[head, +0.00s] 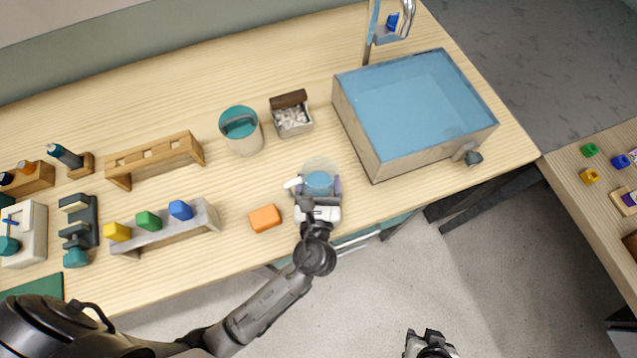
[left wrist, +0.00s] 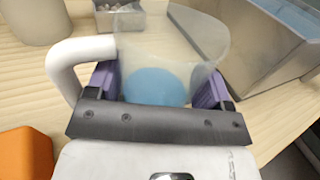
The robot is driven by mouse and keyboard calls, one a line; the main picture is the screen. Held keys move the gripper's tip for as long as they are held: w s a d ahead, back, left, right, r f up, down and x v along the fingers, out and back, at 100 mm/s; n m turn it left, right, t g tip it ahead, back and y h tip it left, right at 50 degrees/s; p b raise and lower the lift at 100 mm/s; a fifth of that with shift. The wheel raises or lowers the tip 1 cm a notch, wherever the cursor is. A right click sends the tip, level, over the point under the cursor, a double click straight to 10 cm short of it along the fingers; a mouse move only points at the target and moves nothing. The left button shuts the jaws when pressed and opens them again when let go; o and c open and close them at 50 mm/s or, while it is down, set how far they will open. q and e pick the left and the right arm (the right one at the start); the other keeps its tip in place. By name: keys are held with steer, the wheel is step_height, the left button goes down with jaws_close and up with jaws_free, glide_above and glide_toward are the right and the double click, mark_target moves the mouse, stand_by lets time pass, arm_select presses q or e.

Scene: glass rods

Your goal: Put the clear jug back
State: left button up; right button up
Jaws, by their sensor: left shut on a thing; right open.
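The clear jug (head: 321,166) is a see-through cup with a white handle and blue at its bottom. It is over the table just left of the tank's near corner. My left gripper (head: 318,190) is shut on the jug, with purple fingers on both sides of its body. In the left wrist view the jug (left wrist: 165,50) looks upright between the fingers, its white handle (left wrist: 70,62) on the left. I cannot tell whether its base touches the table. My right gripper (head: 428,342) is open and empty at the bottom of the head view, away from the table.
A water tank (head: 360,135) stands right of the jug. An orange block (head: 265,218) lies left. A teal-topped bucket (head: 243,140) and a box of white pieces (head: 292,118) stand behind. A rack with colored blocks (head: 165,238) and a wooden rack (head: 155,160) are farther left.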

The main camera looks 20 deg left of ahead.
arm_select(q)
steer(key=o, duration=1.1)
steer(key=shift+s+d, duration=0.1)
steer(key=shift+s, duration=0.05)
steer(key=v, duration=1)
steer(key=shift+s+d, duration=0.1)
steer(key=shift+s, duration=0.15)
steer(key=shift+s+d+r, duration=0.1)
steer(key=shift+s+d, duration=0.1)
steer(key=shift+s, duration=0.3)
